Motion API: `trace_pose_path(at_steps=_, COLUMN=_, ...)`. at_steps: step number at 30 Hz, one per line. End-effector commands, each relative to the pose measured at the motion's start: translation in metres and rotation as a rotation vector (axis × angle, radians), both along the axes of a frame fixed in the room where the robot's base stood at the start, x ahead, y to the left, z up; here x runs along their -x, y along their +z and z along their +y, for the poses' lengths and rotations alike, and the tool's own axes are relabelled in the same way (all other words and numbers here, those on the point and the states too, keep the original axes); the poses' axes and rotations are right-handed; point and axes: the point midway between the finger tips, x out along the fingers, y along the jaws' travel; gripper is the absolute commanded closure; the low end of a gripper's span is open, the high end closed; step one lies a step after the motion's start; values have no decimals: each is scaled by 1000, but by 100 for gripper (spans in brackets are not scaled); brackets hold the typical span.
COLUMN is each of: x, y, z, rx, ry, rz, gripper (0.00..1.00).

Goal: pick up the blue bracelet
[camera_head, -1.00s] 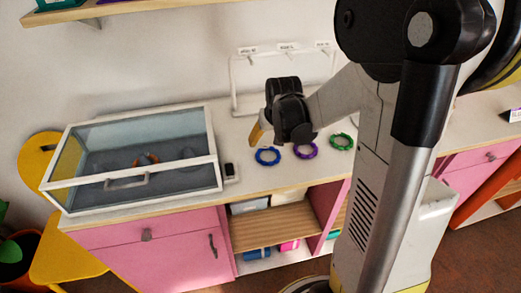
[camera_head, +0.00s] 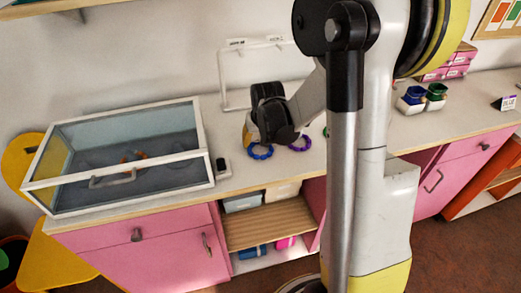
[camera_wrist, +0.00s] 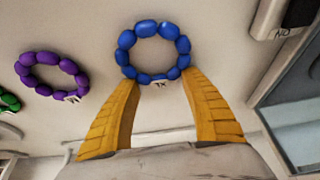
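The blue bracelet (camera_head: 260,155) is a ring of beads lying on the white counter top. In the wrist view the blue bracelet (camera_wrist: 144,28) is just beyond and between my yellow fingertips, with a small tag at its near edge. My gripper (camera_wrist: 160,86) is open with nothing held. One fingertip is at each side of the bracelet's near edge; I cannot tell whether they touch it. In the head view my gripper (camera_head: 248,136) is over the bracelet's left part and hides some of it.
A purple bracelet (camera_head: 300,144) lies right of the blue one. A green bracelet (camera_wrist: 8,101) is mostly out of the wrist view. A glass-topped case (camera_head: 120,155) and a small dark device (camera_head: 222,166) stand to the left. A white rack (camera_head: 222,80) stands behind.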

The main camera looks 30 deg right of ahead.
Motion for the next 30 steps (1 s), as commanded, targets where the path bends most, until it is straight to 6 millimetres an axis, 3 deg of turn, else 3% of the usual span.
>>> trace_pose_path(at_steps=13, x=0, y=2, z=0, rx=0, ry=0, rz=1, gripper=74)
trace_pose_path(at_steps=14, x=0, y=3, z=0, rx=0, ry=0, rz=1, gripper=79)
trace_pose_path(at_steps=15, x=0, y=6, z=0, rx=0, ry=0, rz=1, gripper=85)
trace_pose_path(at_steps=23, x=0, y=47, z=0, rx=0, ry=0, rz=1, gripper=85)
trace_pose_path(at_steps=30, x=43, y=79, z=-41, rx=0, ry=-6, rz=0, gripper=85)
